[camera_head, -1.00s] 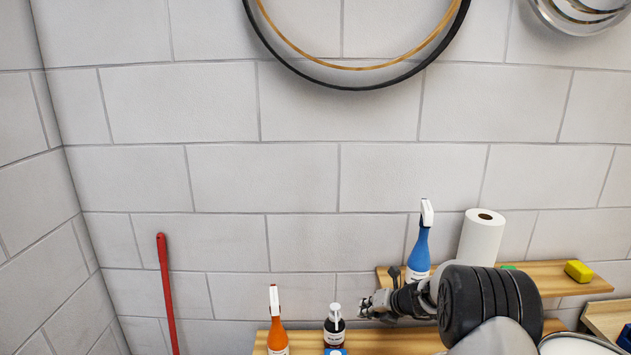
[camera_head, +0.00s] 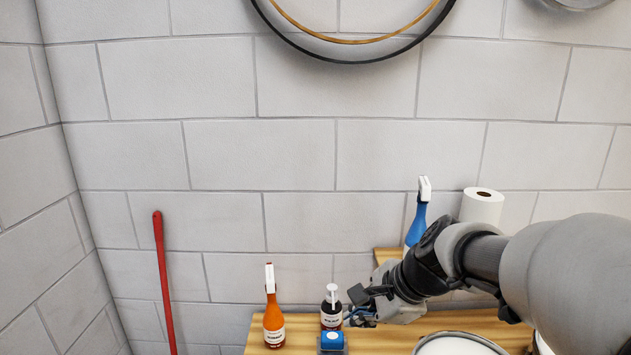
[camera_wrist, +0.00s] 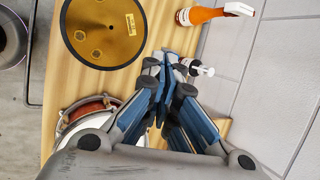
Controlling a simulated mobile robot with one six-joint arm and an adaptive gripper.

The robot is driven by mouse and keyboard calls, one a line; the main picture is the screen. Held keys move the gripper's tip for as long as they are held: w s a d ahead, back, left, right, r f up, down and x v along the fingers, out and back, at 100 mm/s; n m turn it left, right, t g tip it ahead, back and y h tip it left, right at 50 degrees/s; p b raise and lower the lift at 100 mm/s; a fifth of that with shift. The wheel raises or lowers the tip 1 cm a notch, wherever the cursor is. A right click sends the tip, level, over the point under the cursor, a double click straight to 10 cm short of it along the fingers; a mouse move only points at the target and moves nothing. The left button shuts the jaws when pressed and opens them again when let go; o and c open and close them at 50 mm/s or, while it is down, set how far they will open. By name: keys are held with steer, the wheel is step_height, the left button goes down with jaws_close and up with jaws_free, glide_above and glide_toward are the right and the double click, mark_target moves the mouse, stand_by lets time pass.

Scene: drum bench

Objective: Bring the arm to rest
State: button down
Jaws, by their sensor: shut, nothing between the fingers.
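In the wrist view the closed blue-and-grey fingers (camera_wrist: 166,66) point toward the upper part of the picture, over the bench. The dark bottle (camera_wrist: 196,68) shows beside the fingertips there; I cannot tell whether they touch. My arm crosses the right of the head view and hides part of the bench and shelf.
An orange spray bottle (camera_head: 273,322) and a blue item (camera_head: 332,341) stand left of the gripper. A blue spray bottle (camera_head: 416,222) and paper roll (camera_head: 483,207) are behind the arm. A golden cymbal (camera_wrist: 105,30) and a drum (camera_wrist: 75,112) lie below.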

steer(key=s+d+f+n+h+b, duration=0.2)
steer(key=s+n, duration=0.6)
steer(key=s, duration=0.4)
steer(key=s+d+f+n+h+b, duration=0.2)
steer(key=s+n, duration=0.6)
steer(key=s, duration=0.4)
step_height(320, 180, down, 2)
steer(key=shift+s+d+f+n+h+b, duration=0.15)
steer(key=shift+s+d+n+h+b, duration=0.2)
steer(key=shift+d+b, duration=0.5)
